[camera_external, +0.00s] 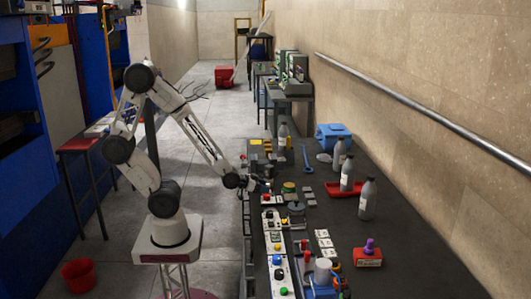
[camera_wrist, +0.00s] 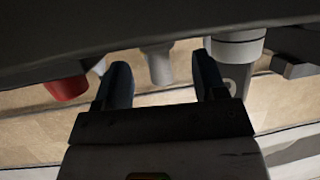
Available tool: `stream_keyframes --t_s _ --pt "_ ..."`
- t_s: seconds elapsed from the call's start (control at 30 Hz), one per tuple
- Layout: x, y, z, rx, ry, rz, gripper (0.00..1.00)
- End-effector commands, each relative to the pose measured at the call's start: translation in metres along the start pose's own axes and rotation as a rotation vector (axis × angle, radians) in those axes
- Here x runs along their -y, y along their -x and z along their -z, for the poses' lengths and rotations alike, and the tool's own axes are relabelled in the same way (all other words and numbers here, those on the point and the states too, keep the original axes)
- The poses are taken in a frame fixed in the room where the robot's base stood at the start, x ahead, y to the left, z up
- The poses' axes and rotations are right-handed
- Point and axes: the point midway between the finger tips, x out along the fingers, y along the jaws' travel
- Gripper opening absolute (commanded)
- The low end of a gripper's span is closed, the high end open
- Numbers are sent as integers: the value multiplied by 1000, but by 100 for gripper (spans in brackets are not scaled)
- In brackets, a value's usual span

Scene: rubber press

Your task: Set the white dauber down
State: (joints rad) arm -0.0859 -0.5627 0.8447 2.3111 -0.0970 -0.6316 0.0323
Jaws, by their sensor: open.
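My gripper (camera_external: 256,184) is over the left part of the dark workbench in the external view, small and dark there. In the wrist view my gripper (camera_wrist: 163,85) shows two dark fingers spread apart. A pale, narrow-ended object (camera_wrist: 159,64) appears between the fingers in that view; I cannot tell whether it is the white dauber or something farther behind. No grip on it shows. In the external view I cannot pick out the white dauber for certain. A white cylinder (camera_external: 323,267) stands at the near end of the bench, by a blue item.
The workbench (camera_external: 408,262) runs along the wall. Grey bottles (camera_external: 367,199) stand at its right, one by a red tray (camera_external: 337,190). A blue bin (camera_external: 333,137) is farther back. White button panels (camera_external: 273,241) line the left edge. A red-and-purple item (camera_external: 368,255) sits nearer.

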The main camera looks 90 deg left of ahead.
Motion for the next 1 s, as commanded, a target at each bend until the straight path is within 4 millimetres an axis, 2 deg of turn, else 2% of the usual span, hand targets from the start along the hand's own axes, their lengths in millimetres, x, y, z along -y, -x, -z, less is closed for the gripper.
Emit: stream_keyframes --t_s 0.3,0.5,1.0 --pt "-1 33 3 -2 1 0 65" --pt "-1 48 3 -1 1 0 65" --pt "-1 56 2 0 0 0 65"
